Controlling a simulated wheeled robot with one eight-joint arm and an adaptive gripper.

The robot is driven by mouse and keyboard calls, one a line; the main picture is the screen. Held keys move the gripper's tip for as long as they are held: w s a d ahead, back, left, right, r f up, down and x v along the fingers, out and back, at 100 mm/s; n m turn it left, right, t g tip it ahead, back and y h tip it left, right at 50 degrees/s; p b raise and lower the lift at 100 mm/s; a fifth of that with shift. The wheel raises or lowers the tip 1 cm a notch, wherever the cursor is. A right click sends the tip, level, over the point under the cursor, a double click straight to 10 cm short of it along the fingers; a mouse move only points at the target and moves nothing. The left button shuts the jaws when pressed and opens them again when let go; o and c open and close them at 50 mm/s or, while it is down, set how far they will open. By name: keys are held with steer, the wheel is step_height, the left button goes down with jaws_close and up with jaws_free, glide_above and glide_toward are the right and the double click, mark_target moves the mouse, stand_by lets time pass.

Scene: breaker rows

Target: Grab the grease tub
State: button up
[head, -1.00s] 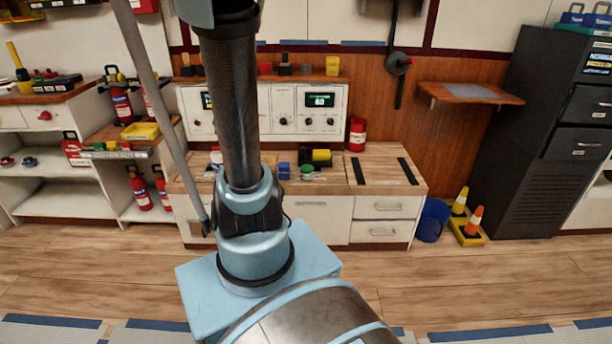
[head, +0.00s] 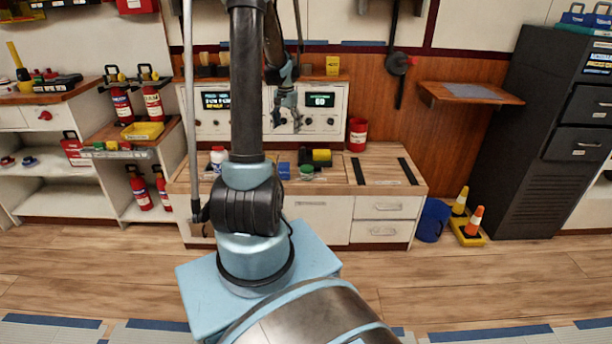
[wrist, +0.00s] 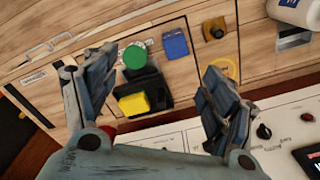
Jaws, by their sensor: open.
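No label that I can read names the grease tub, so I cannot tell for sure which thing it is. A small round green-topped thing (head: 306,170) sits on the wooden counter; it also shows in the wrist view (wrist: 134,56). A larger red tub (head: 357,134) with a pale label stands at the counter's back right. My gripper (head: 288,123) is open and empty above the counter, in front of the instrument panel. In the wrist view its fingers (wrist: 158,70) are spread apart, with the green-topped thing between them and below, not touched.
Beside the green-topped thing are a blue block (wrist: 175,42) and a black thing with a yellow part (wrist: 133,103). A white bottle (head: 217,158) stands farther left. The instrument panel (head: 320,112) rises behind. The counter's right side, with two dark strips, is clear.

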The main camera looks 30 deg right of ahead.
steer(key=d+f+m, duration=0.2)
steer(key=d+f, duration=0.6)
steer(key=d, duration=0.2)
glide_toward(307, 168)
steer(key=shift+m, duration=0.3)
steer(key=f, duration=0.2)
steer(key=w+f, duration=0.1)
steer(key=f, duration=0.3)
steer(key=shift+w+d+f, duration=0.1)
steer(key=shift+w+d, duration=0.1)
steer(key=shift+d, duration=0.2)
steer(key=shift+s+a+f, duration=0.15)
steer(key=shift+f, duration=1.2)
steer(key=shift+s+a+f, duration=0.1)
steer(key=shift+s+f, duration=0.1)
steer(key=shift+f, duration=1.15)
steer(key=c, duration=1.4)
steer(key=shift+r, duration=0.1)
